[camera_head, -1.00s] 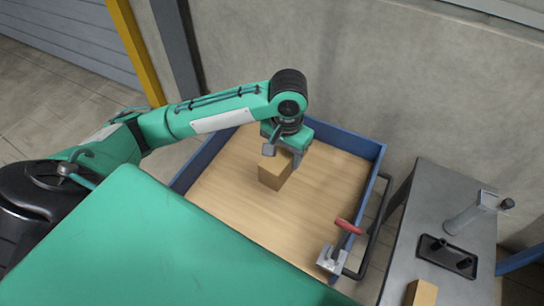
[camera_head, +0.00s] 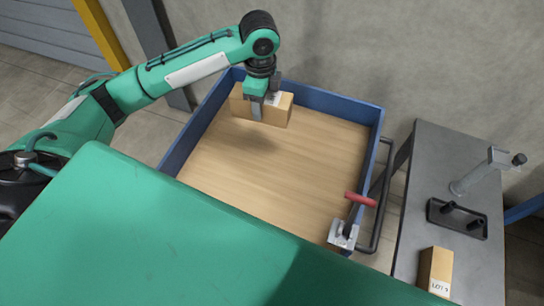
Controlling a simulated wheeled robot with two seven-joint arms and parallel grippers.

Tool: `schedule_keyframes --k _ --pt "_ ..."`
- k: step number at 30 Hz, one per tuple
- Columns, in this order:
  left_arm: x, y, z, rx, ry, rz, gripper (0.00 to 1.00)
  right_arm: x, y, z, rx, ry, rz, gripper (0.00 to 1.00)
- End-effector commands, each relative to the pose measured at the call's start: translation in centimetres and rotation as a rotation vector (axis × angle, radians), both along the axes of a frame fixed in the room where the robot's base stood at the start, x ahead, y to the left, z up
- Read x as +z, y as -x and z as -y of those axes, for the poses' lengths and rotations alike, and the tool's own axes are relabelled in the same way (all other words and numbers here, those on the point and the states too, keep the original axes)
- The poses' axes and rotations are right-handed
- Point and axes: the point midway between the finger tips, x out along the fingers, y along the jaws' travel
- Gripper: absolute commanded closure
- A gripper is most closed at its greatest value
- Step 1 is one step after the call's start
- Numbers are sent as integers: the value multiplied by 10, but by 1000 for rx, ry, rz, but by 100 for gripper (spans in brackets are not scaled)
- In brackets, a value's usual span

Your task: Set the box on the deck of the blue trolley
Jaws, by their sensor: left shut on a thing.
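A light brown box (camera_head: 278,110) is held in my left gripper (camera_head: 262,103), which is shut on it near its middle. The box is above the far left part of the wooden deck (camera_head: 265,180) of the blue trolley (camera_head: 340,104). A shadow lies on the deck below it, and it looks raised clear of the deck. The trolley's low blue walls surround the deck, and its near side is hidden by my green body. My right gripper is not in view.
A grey bench (camera_head: 440,180) stands to the right, with a black fixture (camera_head: 457,218), a grey post (camera_head: 475,178) and another brown box (camera_head: 436,268) with a label. A red-gripped clamp (camera_head: 361,199) and a dark handle (camera_head: 384,200) are at the trolley's right side. The rest of the deck is bare.

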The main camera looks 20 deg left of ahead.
Motion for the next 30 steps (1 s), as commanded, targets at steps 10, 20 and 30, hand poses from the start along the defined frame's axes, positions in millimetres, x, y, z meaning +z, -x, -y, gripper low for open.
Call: schedule_keyframes --k 10,20,30 --pt "-18 -20 -14 -495 3 -4 85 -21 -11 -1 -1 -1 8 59" --pt "-30 -38 -28 -969 7 -6 85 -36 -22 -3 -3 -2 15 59" --pt "-41 -55 -42 -1435 12 -6 85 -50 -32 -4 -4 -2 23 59"
